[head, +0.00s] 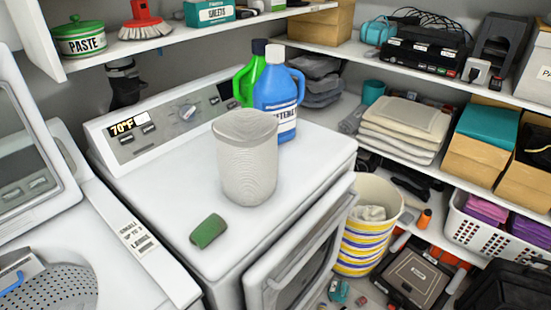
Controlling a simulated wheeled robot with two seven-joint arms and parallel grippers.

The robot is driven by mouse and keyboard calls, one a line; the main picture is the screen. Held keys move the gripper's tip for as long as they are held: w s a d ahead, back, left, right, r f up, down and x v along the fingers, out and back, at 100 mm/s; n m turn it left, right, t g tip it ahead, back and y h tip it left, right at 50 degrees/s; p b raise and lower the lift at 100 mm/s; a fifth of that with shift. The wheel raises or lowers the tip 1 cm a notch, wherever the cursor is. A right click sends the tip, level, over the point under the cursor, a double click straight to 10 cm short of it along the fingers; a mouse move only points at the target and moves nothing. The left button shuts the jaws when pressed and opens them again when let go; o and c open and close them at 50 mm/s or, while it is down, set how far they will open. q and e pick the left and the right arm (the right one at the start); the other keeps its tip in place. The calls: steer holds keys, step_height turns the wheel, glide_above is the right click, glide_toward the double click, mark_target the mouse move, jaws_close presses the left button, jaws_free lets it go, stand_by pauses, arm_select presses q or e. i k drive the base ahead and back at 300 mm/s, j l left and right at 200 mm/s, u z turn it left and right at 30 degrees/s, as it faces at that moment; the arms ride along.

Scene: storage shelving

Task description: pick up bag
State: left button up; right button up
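No plainly recognisable bag stands out. A striped yellow, white and blue round container (364,238) stands on the floor beside the dryer and may be a soft bag or a basket; pale cloth shows inside it. A black case or bag (508,288) is at the bottom right, partly cut off by the frame. I cannot tell which one is meant. Neither of my grippers is in view.
Shelves with boxes, folded cloths (405,125) and a white basket (470,228) line the right.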

mark_target(248, 159)
steer(key=i+l+u, duration=0.2)
steer(key=l+u, duration=0.15)
steer(key=l, duration=0.25)
steer(key=i+l+u, duration=0.1)
steer(key=l+u, duration=0.3)
steer(key=l, duration=0.15)
steer(key=l+u, duration=0.35)
steer(key=l, duration=0.3)
